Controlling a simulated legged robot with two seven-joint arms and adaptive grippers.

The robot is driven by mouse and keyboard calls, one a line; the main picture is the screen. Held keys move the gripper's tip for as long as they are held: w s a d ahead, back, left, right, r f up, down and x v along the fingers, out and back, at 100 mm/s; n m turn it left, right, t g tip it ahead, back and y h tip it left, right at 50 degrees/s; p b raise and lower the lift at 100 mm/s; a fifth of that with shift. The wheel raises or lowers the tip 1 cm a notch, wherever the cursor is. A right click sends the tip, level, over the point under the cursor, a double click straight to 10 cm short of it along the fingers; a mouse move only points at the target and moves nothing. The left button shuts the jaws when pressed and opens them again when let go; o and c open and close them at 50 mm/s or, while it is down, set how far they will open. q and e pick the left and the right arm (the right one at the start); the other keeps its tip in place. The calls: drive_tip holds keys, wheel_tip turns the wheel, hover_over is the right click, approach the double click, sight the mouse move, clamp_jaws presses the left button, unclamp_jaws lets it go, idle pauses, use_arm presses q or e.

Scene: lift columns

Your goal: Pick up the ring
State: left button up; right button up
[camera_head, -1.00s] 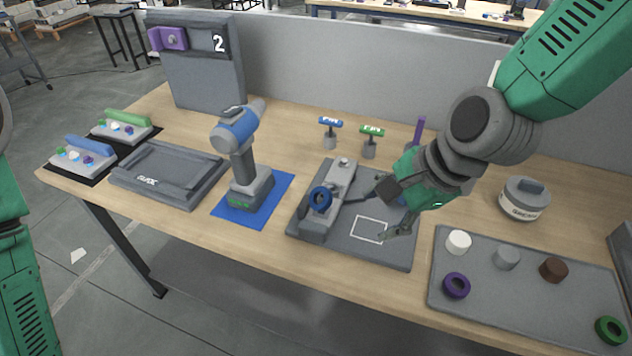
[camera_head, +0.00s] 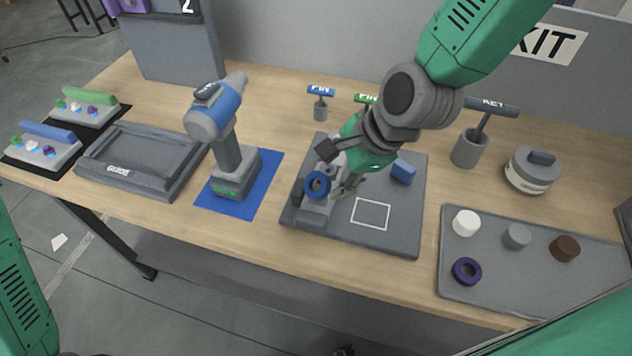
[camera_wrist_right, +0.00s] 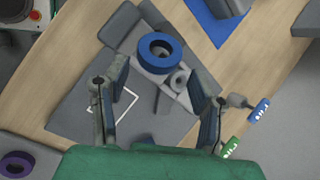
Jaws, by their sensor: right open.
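A blue ring (camera_head: 310,191) sits at the near end of a raised grey fixture on a grey base plate (camera_head: 400,233). The ring also shows in the right wrist view (camera_wrist_right: 177,58), beyond the fingertips. My right gripper (camera_head: 345,178) is over the plate, just right of the blue ring in the head view. In the right wrist view my right gripper (camera_wrist_right: 159,78) is open, with its fingers spread and nothing held. Whether a fingertip touches the fixture cannot be told. A purple ring (camera_head: 458,277) lies on the right grey tray. My left gripper is not in view.
A blue block (camera_head: 403,171) is on the plate behind the white square. A drill (camera_head: 228,150) stands on a blue mat to the left. The tray (camera_head: 500,292) also holds white, grey and brown cylinders. Small labelled tools (camera_head: 320,103) stand behind; a round container (camera_head: 532,172) is right.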

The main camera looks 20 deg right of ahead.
sight(323, 180)
drive_tip(key=x, duration=0.4)
drive_tip(key=shift+a+f, duration=0.1)
drive_tip(key=shift+a, duration=0.2)
drive_tip(key=shift+w+a+f, duration=0.15)
drive_tip(key=shift+w+f, duration=0.05)
drive_tip(key=shift+f, duration=0.15)
drive_tip(key=shift+s+r, duration=0.1)
drive_tip(key=c, duration=1.1)
drive_tip(key=shift+o, duration=0.2)
